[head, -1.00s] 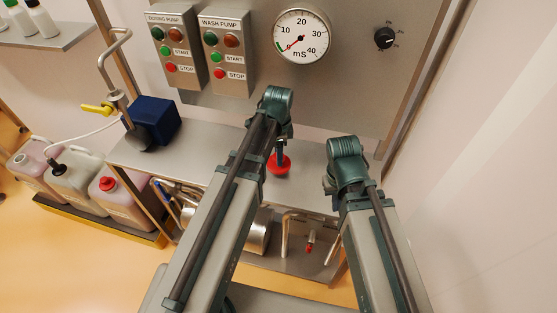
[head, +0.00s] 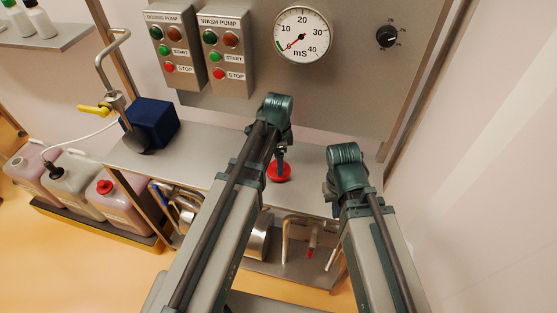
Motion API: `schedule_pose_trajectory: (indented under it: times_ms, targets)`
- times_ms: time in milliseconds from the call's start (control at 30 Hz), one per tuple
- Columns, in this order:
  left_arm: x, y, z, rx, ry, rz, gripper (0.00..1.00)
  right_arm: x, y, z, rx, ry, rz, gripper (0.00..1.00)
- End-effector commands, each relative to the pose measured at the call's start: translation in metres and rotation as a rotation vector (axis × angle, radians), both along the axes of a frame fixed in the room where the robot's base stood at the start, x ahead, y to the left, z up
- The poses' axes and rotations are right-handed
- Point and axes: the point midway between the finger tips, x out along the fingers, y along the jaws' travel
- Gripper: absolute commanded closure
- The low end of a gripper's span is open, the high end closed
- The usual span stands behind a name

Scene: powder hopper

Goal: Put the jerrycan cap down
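The red jerrycan cap (head: 279,173) is round and sits under my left gripper (head: 281,158), over the right part of the steel shelf. The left gripper points down and its fingers appear closed on the top of the cap; the arm partly hides them. The cap is at or just above the shelf surface; I cannot tell whether it touches. My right gripper (head: 331,200) hangs to the right of the cap, at the shelf's front, apart from it. Its fingers are mostly hidden behind its own wrist.
The steel shelf (head: 210,150) has free room left of the cap. A blue box (head: 153,121) stands at its left end. Several jerrycans stand in a low tray at left, one with a red cap (head: 104,187). A panel with pump buttons and a gauge (head: 302,36) rises behind.

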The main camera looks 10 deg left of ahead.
Motion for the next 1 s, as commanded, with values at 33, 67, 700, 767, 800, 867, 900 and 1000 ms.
schedule_pose_trajectory:
  times_ms: [33,67,700,767,800,867,900,1000]
  targets:
    - [0.0,0.0,0.0,0.0,0.0,0.0,0.21,0.0,0.0,0.0,0.0,0.0,0.0,1.0]
    - [0.0,0.0,0.001,0.0,0.0,0.0,0.21,0.0,0.0,0.0,0.0,0.0,0.0,1.0]
    - [0.0,0.0,0.065,0.0,0.0,0.0,0.21,0.0,0.0,0.065,0.0,0.0,0.001,1.0]
    - [0.0,0.0,0.074,0.0,0.0,0.0,0.21,0.0,0.0,0.074,0.0,0.0,0.001,1.0]
    - [0.0,0.0,0.08,0.0,0.0,0.0,0.21,0.0,0.0,0.08,0.0,0.0,0.001,1.0]
    - [0.0,0.0,0.088,0.0,0.0,0.0,0.21,0.0,0.0,0.088,0.0,0.0,0.002,1.0]
    - [0.0,0.0,0.094,0.0,0.0,0.0,0.21,0.0,0.0,0.094,0.0,0.0,0.002,1.0]
    - [0.0,0.0,0.108,0.0,0.0,0.0,0.21,0.0,0.0,0.108,0.0,0.0,0.002,1.0]
